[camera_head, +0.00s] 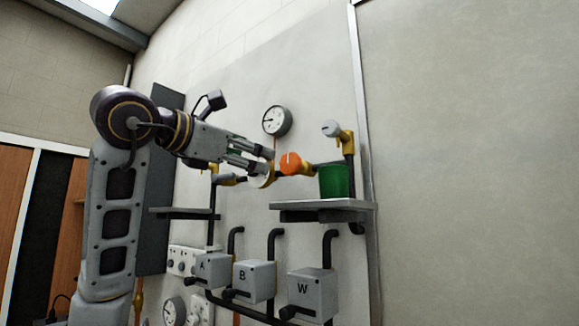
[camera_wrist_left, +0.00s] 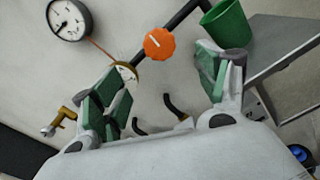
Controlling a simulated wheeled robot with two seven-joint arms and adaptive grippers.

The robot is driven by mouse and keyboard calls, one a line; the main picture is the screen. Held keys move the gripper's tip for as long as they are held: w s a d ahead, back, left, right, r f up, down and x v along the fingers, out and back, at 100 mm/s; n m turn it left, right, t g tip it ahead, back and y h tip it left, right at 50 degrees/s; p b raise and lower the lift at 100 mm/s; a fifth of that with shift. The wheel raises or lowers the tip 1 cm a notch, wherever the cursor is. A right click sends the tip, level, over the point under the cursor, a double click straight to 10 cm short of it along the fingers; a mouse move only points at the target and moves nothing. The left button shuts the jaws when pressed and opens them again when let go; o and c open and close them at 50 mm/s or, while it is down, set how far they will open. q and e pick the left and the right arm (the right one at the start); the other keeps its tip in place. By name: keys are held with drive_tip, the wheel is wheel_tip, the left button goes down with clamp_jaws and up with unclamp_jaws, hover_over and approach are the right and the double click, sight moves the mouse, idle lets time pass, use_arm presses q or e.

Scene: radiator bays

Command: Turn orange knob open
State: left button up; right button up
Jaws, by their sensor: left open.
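The orange knob (camera_head: 291,163) sits on a brass valve on the wall pipe, left of a green bucket. In the left wrist view the orange knob (camera_wrist_left: 159,43) lies ahead of and between the fingers, with a pale mark on its face. My left gripper (camera_head: 262,160) is open and empty, with its fingertips just left of the knob in the head view. In the left wrist view my left gripper (camera_wrist_left: 160,75) has its green-padded fingers spread wide. I see no contact with the knob. My right gripper is in neither view.
The green bucket (camera_head: 334,181) stands on a wall shelf (camera_head: 320,205) close to the knob. A gauge (camera_head: 277,121) and a grey-handled valve (camera_head: 332,129) are above. Grey boxes marked A (camera_head: 207,270), B (camera_head: 254,281) and W (camera_head: 312,294) are below.

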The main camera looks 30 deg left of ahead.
sight(287, 164)
use_arm(q)
drive_tip(key=shift+m, duration=0.4)
drive_tip(key=shift+w, duration=0.15)
drive_tip(key=w+p, duration=0.1)
drive_tip(key=w, duration=0.7)
drive_tip(key=w+d+p, duration=0.1)
drive_tip(key=w, duration=0.3)
drive_tip(key=shift+w+p, duration=0.25)
drive_tip(key=shift+p, duration=0.05)
drive_tip(key=shift+w, duration=0.5)
drive_tip(key=c, duration=1)
drive_tip(key=shift+c, duration=0.2)
drive_tip(key=shift+n, duration=0.5)
